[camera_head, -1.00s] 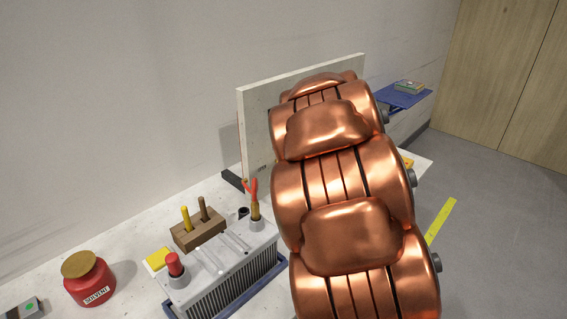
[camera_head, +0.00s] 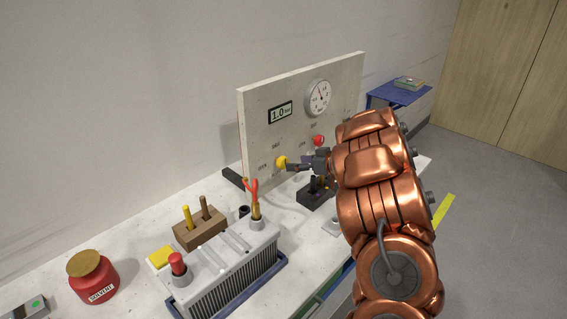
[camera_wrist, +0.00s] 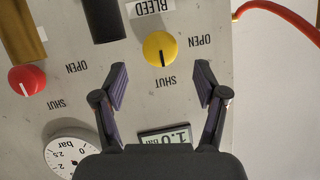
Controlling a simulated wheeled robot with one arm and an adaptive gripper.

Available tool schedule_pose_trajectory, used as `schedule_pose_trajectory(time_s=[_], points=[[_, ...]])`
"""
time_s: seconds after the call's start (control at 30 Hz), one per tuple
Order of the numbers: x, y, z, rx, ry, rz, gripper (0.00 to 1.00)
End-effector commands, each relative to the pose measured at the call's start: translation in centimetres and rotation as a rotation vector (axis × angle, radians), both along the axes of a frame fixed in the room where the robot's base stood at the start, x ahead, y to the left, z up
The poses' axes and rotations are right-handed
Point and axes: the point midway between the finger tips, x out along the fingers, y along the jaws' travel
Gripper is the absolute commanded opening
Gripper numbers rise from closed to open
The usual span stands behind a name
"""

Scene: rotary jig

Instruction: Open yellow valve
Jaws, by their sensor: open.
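The yellow valve (camera_head: 281,162) is a round knob low on the upright pale panel (camera_head: 258,125). In the wrist view the yellow valve (camera_wrist: 160,48) has a dark line on its face pointing towards the SHUT label (camera_wrist: 166,83); its OPEN label (camera_wrist: 194,41) is to the right. My gripper (camera_wrist: 161,82) is open and empty, its two fingers spread to either side below the knob in that view. No contact with the knob shows. In the head view my gripper (camera_head: 292,166) is right by the yellow valve.
A red knob (camera_head: 318,140) sits right of the yellow valve. A gauge (camera_head: 318,97) and a display reading 1.0 (camera_head: 281,111) are above. A black block (camera_head: 316,193) stands below my gripper. A grey finned box (camera_head: 228,262) and a wooden holder (camera_head: 200,235) stand nearer.

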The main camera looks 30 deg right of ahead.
Motion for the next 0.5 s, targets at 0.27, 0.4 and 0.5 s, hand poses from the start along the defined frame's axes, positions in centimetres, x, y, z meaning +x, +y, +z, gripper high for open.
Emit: schedule_pose_trajectory(time_s=[0.27, 0.4, 0.5], points=[[3.3, 1.4, -1.4, 0.002, 0.002, 0.001, 0.72], [4.7, 1.8, -1.9, -0.001, 0.001, 0.001, 0.72], [5.3, 2.0, -2.2, -0.001, -0.001, 0.000, 0.72]])
